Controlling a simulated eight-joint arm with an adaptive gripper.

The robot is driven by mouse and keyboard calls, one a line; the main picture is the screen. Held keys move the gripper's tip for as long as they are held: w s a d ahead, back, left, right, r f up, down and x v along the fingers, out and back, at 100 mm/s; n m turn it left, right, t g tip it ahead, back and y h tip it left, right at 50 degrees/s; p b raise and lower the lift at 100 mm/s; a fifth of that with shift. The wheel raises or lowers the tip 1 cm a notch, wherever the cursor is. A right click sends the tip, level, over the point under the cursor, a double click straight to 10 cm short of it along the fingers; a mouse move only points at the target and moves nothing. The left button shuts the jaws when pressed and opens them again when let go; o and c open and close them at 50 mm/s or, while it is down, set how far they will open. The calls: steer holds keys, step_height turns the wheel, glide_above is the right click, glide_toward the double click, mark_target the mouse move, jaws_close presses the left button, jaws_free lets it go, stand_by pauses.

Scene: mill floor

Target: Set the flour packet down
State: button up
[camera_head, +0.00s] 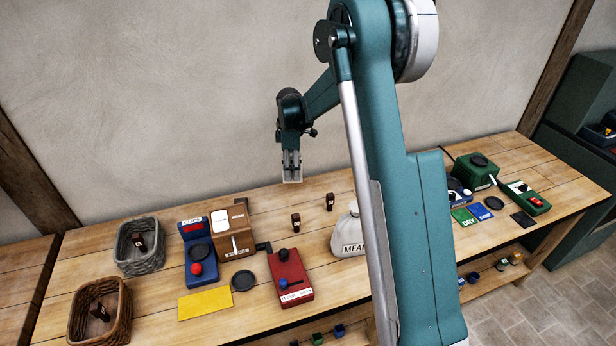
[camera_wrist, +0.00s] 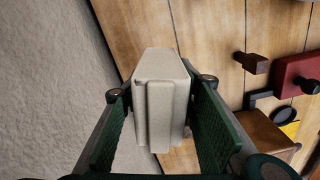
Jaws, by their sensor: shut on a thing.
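The flour packet, a pale off-white block with a ridge along its side, fills the middle of the wrist view (camera_wrist: 158,105). It also shows small in the camera_head view (camera_head: 292,178). My gripper (camera_head: 291,168) is shut on it, with one green-padded finger on each side in the wrist view. In the camera_head view the packet hangs below my gripper against the wall and the back edge of the wooden table (camera_head: 270,205). It looks raised above the tabletop; the exact height is unclear.
A grey basket (camera_head: 153,263) and a brown basket (camera_head: 84,300) stand at left. A blue device (camera_head: 200,268), brown box (camera_head: 231,240), yellow sheet (camera_head: 205,303) and red device (camera_head: 290,278) stand nearer. Small brown blocks (camera_head: 296,223) and a MEAL sack (camera_head: 349,232) stand at centre.

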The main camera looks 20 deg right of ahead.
steer(key=d+n, duration=0.3)
steer(key=d, duration=1.6)
steer(key=shift+d+r+p, duration=0.15)
steer(key=shift+d+p, duration=0.15)
steer(key=shift+d, duration=0.1)
steer(key=shift+f, duration=3.15)
steer(key=shift+f, duration=1.85)
steer(key=shift+f, duration=0.2)
steer(key=o, duration=1.1)
steer(key=shift+r, duration=0.15)
